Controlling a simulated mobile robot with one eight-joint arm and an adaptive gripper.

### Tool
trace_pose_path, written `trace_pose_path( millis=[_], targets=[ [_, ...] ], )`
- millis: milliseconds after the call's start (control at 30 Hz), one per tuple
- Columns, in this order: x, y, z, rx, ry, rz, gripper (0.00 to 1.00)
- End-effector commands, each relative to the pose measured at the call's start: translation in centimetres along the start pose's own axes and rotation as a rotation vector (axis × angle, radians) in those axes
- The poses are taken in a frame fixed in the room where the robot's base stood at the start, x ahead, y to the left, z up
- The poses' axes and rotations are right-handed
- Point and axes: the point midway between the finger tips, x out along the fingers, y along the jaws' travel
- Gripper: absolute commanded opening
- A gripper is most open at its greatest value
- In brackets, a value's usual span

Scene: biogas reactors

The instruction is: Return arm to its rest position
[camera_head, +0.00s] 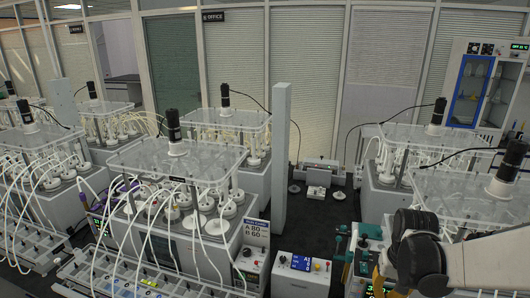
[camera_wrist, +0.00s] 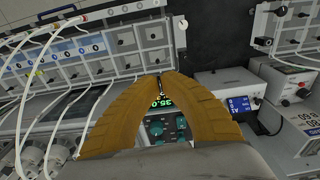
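My gripper (camera_wrist: 158,76) shows in the wrist view as two orange-brown fingers that arch together, their tips meeting or almost meeting. I see nothing held between them. Below the tips, a panel with a green "35.0" readout (camera_wrist: 162,103) and teal knobs shows through the gap between the fingers. In the head view my arm reaches in from the lower right, and a yellow piece of the gripper (camera_head: 378,283) shows at the bottom edge. The rest of the gripper is hidden by the arm or out of frame there.
Reactor stations with clear top plates (camera_head: 175,158) stand on the left, and another (camera_head: 465,180) is close to my arm on the right. A grey post (camera_head: 281,160) stands mid-aisle. A white box (camera_head: 301,275) is at bottom centre. White tubes (camera_wrist: 28,75) hang left in the wrist view.

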Motion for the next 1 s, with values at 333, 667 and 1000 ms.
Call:
trace_pose_path(
  millis=[333, 667, 1000],
  targets=[
    [1.4, -2.9, 2.6, -0.063, 0.136, -0.007, 0.0],
    [6.3, -7.1, 9.3, -0.173, 0.384, -0.043, 0.0],
    [10.3, -9.0, 13.7, -0.238, 0.551, -0.084, 0.0]
  ],
)
